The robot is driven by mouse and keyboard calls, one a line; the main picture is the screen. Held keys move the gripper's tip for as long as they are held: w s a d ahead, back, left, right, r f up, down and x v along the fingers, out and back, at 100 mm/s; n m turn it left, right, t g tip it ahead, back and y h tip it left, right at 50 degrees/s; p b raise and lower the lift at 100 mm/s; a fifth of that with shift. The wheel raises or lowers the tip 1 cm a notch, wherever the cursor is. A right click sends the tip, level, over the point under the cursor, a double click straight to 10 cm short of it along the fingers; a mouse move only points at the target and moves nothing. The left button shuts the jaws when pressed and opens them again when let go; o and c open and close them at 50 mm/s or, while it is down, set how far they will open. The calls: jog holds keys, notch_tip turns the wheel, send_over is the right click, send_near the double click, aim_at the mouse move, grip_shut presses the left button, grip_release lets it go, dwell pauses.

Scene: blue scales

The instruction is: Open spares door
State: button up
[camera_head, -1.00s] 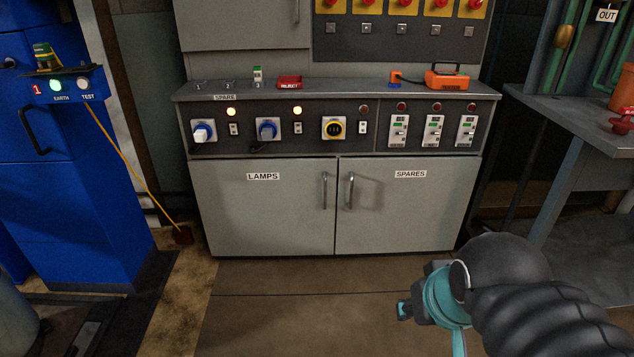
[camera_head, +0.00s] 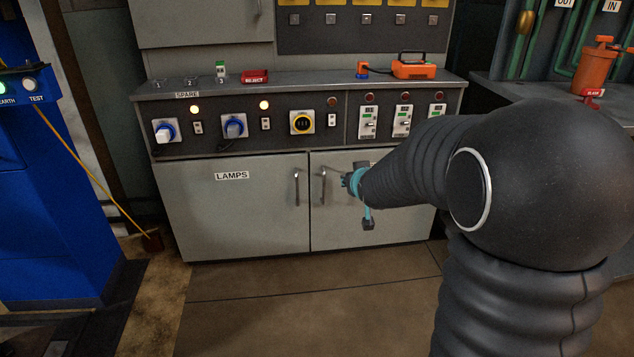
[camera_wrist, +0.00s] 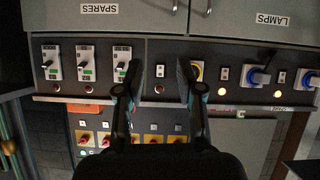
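The spares door (camera_head: 335,228) is the grey lower right cabinet door, and it is closed. Its vertical metal handle (camera_head: 322,186) is at the door's left edge. My gripper (camera_head: 349,181) is just right of this handle in the head view, in front of the door. My arm hides the SPARES label there. The wrist view is upside down. It shows the spares door (camera_wrist: 60,18) at top left and its handle (camera_wrist: 175,5) at the top edge, beyond my fingertips. My gripper (camera_wrist: 157,75) is open and empty in the wrist view, with a wide gap between the fingers.
The closed LAMPS door (camera_head: 235,215) is on the left, with its own handle (camera_head: 297,187) close to the spares handle. A panel of switches and sockets (camera_head: 345,122) is above the doors. A grey bench (camera_head: 500,90) stands at right. The floor (camera_head: 300,305) in front is clear.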

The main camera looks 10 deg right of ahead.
jog(key=w+f+t+y, duration=0.1)
jog(key=w+f+t, duration=0.1)
jog(key=w+f, duration=0.75)
jog(key=n+t+y+b, duration=0.1)
jog(key=t+y+b, duration=0.1)
jog(key=t+y, duration=0.1)
send_near(324, 190)
jog(key=x, duration=1)
jog(key=shift+w+p, duration=0.25)
jog(key=shift+p, duration=0.05)
grip_shut()
